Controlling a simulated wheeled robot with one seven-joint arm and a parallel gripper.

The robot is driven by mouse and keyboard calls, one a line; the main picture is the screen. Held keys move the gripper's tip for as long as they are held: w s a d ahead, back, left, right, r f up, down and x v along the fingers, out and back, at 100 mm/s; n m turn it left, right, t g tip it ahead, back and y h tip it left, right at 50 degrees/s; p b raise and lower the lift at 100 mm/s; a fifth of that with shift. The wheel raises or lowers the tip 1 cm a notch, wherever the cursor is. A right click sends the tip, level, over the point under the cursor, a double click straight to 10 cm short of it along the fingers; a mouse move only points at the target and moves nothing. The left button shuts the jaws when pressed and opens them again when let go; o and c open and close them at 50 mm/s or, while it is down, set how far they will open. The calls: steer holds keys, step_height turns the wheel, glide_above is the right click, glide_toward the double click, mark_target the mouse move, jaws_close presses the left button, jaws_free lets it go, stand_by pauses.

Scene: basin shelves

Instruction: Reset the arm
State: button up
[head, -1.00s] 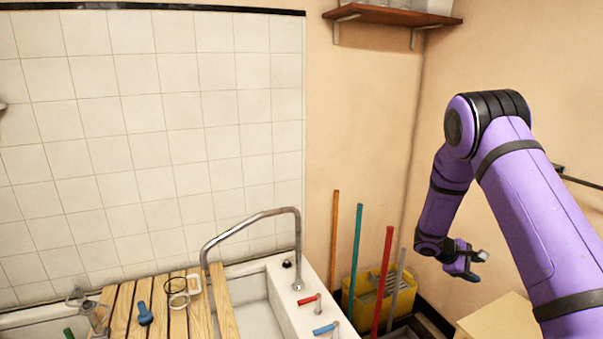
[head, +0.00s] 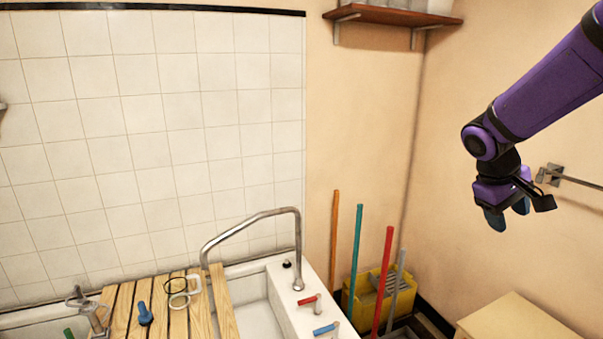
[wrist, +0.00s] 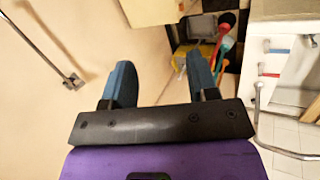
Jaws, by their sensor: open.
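My gripper (head: 508,219) hangs at the right side of the head view, pointing down in front of the beige wall. It is open, with nothing between its blue fingers. In the wrist view my gripper (wrist: 160,85) shows its two fingers spread apart, with the wall and floor area beyond them. My purple arm reaches in from the upper right of the head view.
A metal wall rail (head: 575,180) is right of my gripper. A wooden top (head: 515,318) stands below. A yellow bucket (head: 372,290) with several coloured poles is in the corner. The basin (head: 285,290) with a slatted board (head: 225,305) lies left. A shelf (head: 390,14) hangs above.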

steer(key=s+a+r+m+t+y, duration=0.1)
steer(key=s+a+r, duration=0.1)
steer(key=s, duration=0.5)
steer(key=s+a+r+t+y, duration=0.2)
steer(key=s+a+r, duration=0.1)
steer(key=s+a, duration=0.2)
steer(key=s+a+r+m+t+y, duration=0.1)
steer(key=s+a+r+t+y, duration=0.1)
steer(key=s, duration=0.7)
steer(key=shift+s+a+r+m, duration=0.2)
steer(key=shift+a+r+m, duration=0.1)
steer(key=shift+a+r, duration=0.25)
steer(key=shift+f, duration=0.1)
stand_by(0.7)
